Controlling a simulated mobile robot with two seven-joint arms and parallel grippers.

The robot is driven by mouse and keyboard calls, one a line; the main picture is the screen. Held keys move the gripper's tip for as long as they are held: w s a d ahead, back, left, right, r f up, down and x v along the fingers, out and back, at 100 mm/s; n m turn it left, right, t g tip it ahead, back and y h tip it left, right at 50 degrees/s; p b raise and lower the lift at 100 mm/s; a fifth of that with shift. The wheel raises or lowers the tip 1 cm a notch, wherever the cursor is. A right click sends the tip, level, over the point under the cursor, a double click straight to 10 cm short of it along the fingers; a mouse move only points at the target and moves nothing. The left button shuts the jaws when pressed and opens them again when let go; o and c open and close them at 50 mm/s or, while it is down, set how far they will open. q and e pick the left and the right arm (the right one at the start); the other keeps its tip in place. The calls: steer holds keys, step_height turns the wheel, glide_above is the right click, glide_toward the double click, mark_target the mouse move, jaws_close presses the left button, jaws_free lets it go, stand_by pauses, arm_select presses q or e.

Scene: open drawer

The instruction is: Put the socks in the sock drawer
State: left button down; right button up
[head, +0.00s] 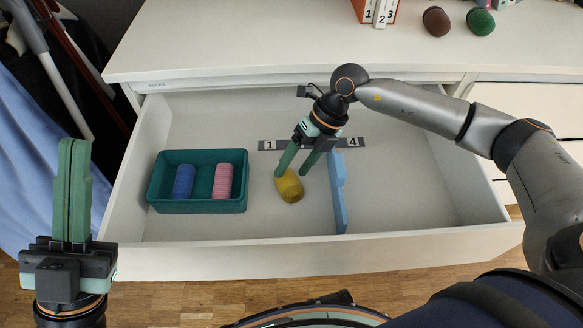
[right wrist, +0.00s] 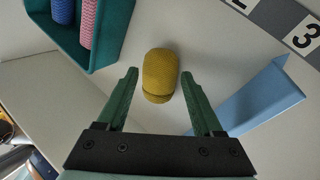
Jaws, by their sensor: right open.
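A yellow rolled sock (head: 289,187) lies on the floor of the open drawer (head: 400,215), between the teal bin and a blue divider. It also shows in the right wrist view (right wrist: 160,76), ahead of the fingertips. My right gripper (head: 302,176) is open inside the drawer, its fingers by the sock and not closed on it; it also shows in the right wrist view (right wrist: 160,75). A blue rolled sock (head: 183,182) and a pink rolled sock (head: 223,181) lie in the teal bin (head: 197,206). My left gripper (head: 72,143) is outside the drawer at left, fingers together, with nothing seen between them.
The blue divider (head: 338,195) stands just right of the yellow sock. A number strip (head: 285,145) lies behind it. Brown (head: 436,21) and green (head: 480,21) rolls and a numbered box (head: 374,12) are on the dresser top. The drawer's right part is bare.

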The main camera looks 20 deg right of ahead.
steer(key=p+v, duration=0.2)
steer(key=v, duration=0.8)
steer(key=shift+s+r, duration=0.1)
